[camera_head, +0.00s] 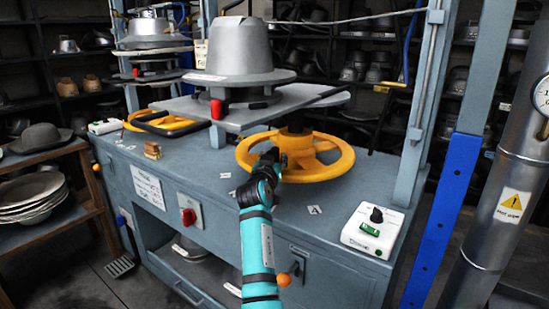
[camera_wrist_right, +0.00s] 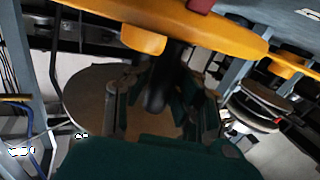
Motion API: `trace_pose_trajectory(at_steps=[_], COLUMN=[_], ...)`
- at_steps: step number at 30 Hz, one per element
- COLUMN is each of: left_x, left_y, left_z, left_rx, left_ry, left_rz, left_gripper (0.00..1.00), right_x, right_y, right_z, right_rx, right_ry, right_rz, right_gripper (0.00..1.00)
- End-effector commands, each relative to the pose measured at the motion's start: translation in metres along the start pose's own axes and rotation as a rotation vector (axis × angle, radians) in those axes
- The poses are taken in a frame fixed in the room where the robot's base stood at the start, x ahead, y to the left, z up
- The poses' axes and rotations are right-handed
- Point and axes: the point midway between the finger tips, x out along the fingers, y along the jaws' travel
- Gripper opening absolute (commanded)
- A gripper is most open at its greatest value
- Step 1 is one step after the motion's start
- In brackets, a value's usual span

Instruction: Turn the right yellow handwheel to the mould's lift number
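The right yellow handwheel (camera_head: 343,160) lies flat on its dark post above the blue-grey bench. Above it, a grey metal hat mould (camera_head: 240,46) stands on the right press's plate; no lift number is legible on it. My right gripper (camera_head: 270,160) is at the wheel's near left side, overlapping the rim in the head view. In the right wrist view the yellow rim (camera_wrist_right: 200,25) crosses the top, with a yellow stub below it. My right gripper's fingers (camera_wrist_right: 160,95) stand apart, with a dark cylinder showing between them; contact cannot be told. My left gripper is not in view.
A second yellow handwheel (camera_head: 172,125) and press are at the left. A white control box (camera_head: 372,228) with a black knob sits on the bench's right end. A red switch (camera_head: 188,216) is on the front. A blue upright (camera_head: 440,220) and grey cylinder bound the right.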

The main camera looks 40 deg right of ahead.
Motion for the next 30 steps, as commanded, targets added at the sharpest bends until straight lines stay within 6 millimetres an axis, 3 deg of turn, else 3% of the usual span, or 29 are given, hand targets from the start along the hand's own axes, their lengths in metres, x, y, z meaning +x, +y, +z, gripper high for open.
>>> trace_pose_trajectory(at_steps=[1, 6, 14, 30], left_x=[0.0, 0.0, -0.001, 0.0], left_y=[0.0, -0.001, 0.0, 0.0], left_z=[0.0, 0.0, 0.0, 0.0], left_rx=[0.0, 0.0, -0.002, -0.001], left_ry=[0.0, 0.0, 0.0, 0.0], left_rz=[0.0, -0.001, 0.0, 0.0], left_gripper=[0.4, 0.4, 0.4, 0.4], right_x=[0.0, 0.0, -0.002, -0.072], right_y=[0.001, 0.0, -0.001, 0.0], right_z=[0.002, -0.001, -0.003, -0.001], right_rx=[-0.002, 0.0, 0.001, 0.001], right_ry=[-0.003, 0.003, 0.007, 0.004], right_rz=[0.002, 0.0, -0.002, -0.001], right_gripper=[0.28, 0.46, 0.46, 0.46])
